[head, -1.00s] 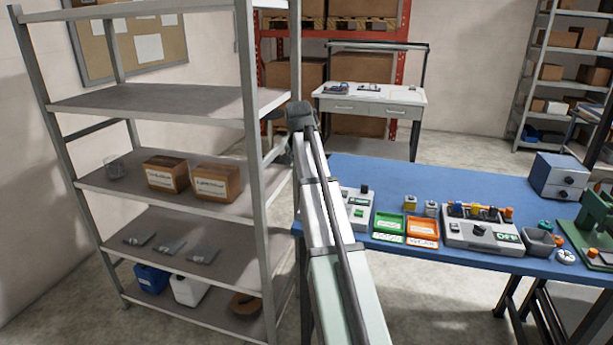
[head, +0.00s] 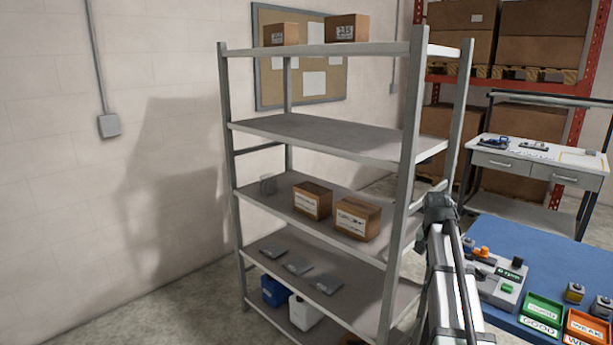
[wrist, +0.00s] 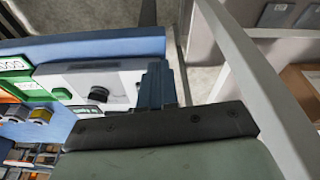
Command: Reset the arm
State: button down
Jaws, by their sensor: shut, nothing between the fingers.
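My arm (head: 447,270) rises from the bottom of the head view, between the shelf rack and the blue table, with a dark joint at its top. My gripper is hidden there behind the arm. In the wrist view my gripper (wrist: 157,83) shows as dark blue-grey fingers, closed together and empty. Beyond the fingers lies a grey-white device with a black knob (wrist: 97,86) on the blue table (wrist: 95,46). I cannot tell how far the fingers are from it.
The metal shelf rack (head: 412,130) stands close left of my arm; its post (wrist: 255,80) runs near my gripper. Cardboard boxes (head: 357,218) sit on it. The blue table (head: 530,245) at right holds a green tray (head: 541,314) and an orange tray (head: 588,325).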

jog(key=s+a+f+n, duration=0.1)
jog(key=s+a+f, duration=0.1)
jog(key=a+f, duration=0.3)
jog(key=s+a+f+n+y, duration=0.1)
jog(key=s+a+f, duration=0.15)
jog(key=f, duration=0.55)
jog(key=s+a+f+n, duration=0.1)
jog(key=s+a+f, duration=0.25)
jog(key=f, duration=0.25)
jog(key=s+a+f+n+g, duration=0.1)
jog(key=s+a+f+n, duration=0.1)
jog(key=s+a+f, duration=0.45)
jog(key=s+a+f+n+g, duration=0.15)
jog(key=s+a+f, duration=0.25)
jog(key=s+f, duration=0.55)
jog(key=s+f+g, duration=0.3)
jog(key=s+f, duration=0.7)
jog(key=s, duration=0.3)
jog(key=s+f+g, duration=0.3)
jog(key=s+f, duration=0.7)
jog(key=s, duration=0.4)
jog(key=shift+d+f+n+y, duration=0.2)
jog(key=shift+f+n+y, duration=0.05)
jog(key=shift+n+y, duration=0.15)
jog(key=c, duration=1.8)
grip_release()
